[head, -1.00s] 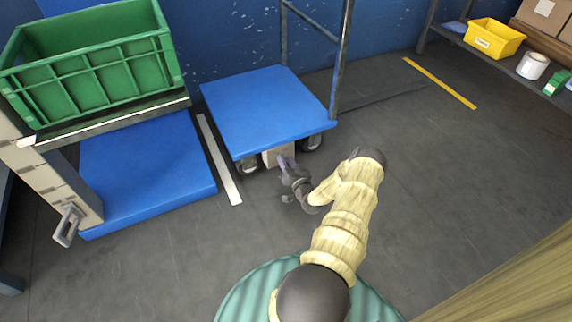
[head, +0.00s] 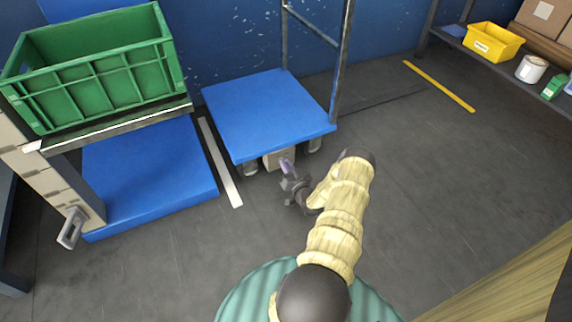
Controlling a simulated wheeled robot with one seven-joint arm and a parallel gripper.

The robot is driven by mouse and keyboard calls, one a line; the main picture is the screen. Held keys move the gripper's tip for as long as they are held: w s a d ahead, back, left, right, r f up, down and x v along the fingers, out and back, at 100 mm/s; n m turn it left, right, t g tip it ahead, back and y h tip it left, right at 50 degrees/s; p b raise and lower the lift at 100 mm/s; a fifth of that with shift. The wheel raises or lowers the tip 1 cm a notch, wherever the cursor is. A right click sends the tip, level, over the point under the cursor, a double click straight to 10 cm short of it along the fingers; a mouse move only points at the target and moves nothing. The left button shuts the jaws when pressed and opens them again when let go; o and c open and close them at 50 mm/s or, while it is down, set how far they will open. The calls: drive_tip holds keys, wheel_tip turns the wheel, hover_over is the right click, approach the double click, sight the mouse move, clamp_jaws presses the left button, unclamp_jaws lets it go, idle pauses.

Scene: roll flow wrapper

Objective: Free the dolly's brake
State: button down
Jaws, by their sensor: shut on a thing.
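The dolly has a blue deck (head: 265,110) and a grey upright handle frame (head: 342,65) at its far right. A beige block (head: 272,160) shows under the deck's front edge, between two casters. A small purple piece (head: 286,165), which looks like the brake lever, sticks out in front of this block. My dark gripper (head: 288,174) is shut on the purple piece, low in front of the dolly. The fingertips are small and partly hidden, so the exact grip is hard to see.
A green crate (head: 100,85) stands on a raised support at left, above a blue platform (head: 150,185). A white floor strip (head: 222,170) runs beside the dolly. A shelf at right holds a yellow bin (head: 495,42). The floor right of the dolly is clear.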

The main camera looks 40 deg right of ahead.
drive_tip(key=shift+a+f+n+p, duration=0.1)
drive_tip(key=shift+a+n+p, duration=0.1)
drive_tip(key=shift+n+p, duration=1.85)
drive_tip(key=shift+a+n+p, duration=0.2)
drive_tip(key=shift+n+p, duration=0.9)
drive_tip(key=shift+n, duration=1.75)
drive_tip(key=c, duration=1.5)
unclamp_jaws()
drive_tip(key=shift+o, duration=0.2)
wheel_tip(320, 180, up, 10)
drive_tip(key=p, duration=0.6)
